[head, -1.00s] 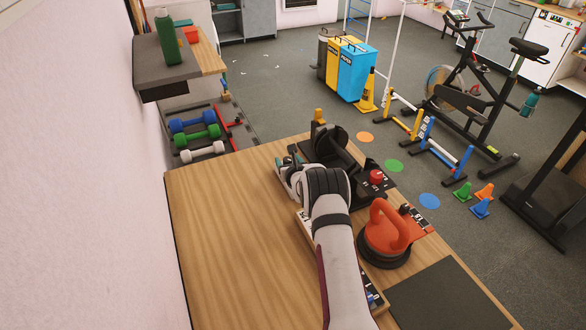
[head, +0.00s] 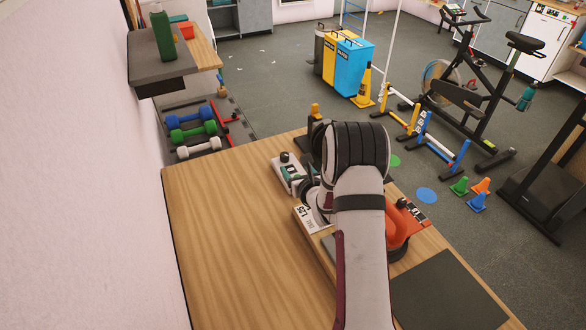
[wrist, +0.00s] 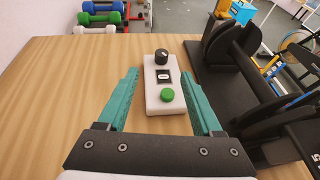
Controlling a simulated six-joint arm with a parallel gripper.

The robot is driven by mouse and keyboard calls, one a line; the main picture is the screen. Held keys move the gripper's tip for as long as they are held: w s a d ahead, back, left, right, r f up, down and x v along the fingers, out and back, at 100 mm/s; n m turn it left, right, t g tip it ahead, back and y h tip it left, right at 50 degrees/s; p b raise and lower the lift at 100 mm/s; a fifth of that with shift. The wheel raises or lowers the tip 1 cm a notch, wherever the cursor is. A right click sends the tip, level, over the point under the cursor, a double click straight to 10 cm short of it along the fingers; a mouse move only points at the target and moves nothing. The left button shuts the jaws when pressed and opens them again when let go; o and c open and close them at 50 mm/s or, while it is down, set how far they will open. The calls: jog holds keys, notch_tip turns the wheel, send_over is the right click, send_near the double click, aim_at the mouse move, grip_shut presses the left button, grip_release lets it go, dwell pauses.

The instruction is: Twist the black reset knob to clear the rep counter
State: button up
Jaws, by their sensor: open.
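The rep counter (wrist: 152,101) is a white box lying on the wooden table in the wrist view. The black knob (wrist: 162,56) with a pale mark is at its far end, with a small display (wrist: 163,76) and a green button (wrist: 167,95) nearer me. In the head view the knob (head: 284,157) shows left of my arm. My gripper (wrist: 161,74) is open, with one teal finger on either side of the box. In the head view my arm hides most of the gripper.
A black weight device (wrist: 230,65) stands close right of the counter in the wrist view. A dark mat (head: 447,290) lies at the front right. The table's left side (head: 225,235) is clear.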

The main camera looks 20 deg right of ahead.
aim_at(284, 154)
jog(key=d+n+y, duration=0.3)
jog(key=d, duration=0.1)
jog(key=x, duration=1.5)
jog(key=shift+a+f, duration=0.15)
jog(key=shift+f, duration=0.15)
grip_shut()
